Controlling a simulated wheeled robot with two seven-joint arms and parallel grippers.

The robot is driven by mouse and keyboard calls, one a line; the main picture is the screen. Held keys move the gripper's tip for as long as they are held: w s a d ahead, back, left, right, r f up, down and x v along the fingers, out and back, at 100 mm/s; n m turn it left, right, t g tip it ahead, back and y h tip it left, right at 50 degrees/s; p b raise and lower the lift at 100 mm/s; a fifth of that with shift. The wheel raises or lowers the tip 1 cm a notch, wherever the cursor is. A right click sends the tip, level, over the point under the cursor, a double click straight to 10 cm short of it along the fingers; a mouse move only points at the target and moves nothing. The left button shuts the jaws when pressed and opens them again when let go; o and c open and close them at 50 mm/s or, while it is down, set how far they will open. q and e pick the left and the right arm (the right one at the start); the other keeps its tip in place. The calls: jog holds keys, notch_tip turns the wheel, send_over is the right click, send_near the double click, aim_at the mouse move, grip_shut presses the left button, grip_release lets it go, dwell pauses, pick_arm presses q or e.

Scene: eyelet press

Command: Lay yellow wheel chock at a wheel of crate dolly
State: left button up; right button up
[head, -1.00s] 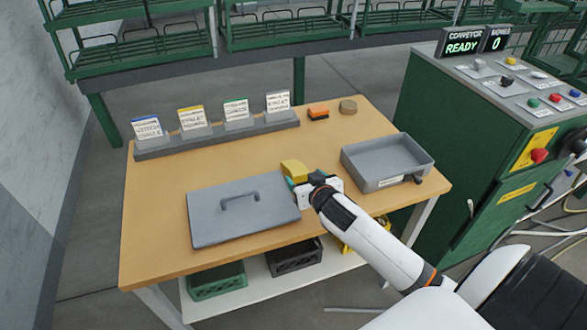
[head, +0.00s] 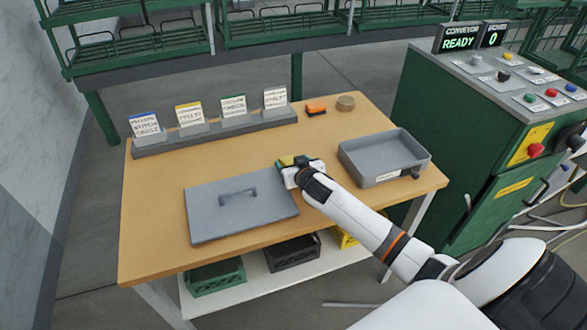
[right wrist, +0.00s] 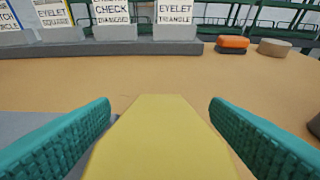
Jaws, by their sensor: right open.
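The yellow wheel chock (right wrist: 160,140) lies on the wooden table between the teal fingers of my right gripper (right wrist: 160,133). Clear gaps show on both sides, so the fingers are open around it. In the head view the right gripper (head: 291,163) hides most of the chock, and only a little yellow shows at its tip. My left gripper is not in view. I cannot make out a crate dolly or its wheels in these frames.
A grey lid (head: 240,208) with a handle lies left of the gripper. A grey tray (head: 385,174) stands to the right. A rack with several label cards (head: 215,132) is at the back. An orange block (head: 316,108) and a round tan piece (head: 345,103) lie behind.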

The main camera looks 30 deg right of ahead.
jog(key=c, duration=1.2)
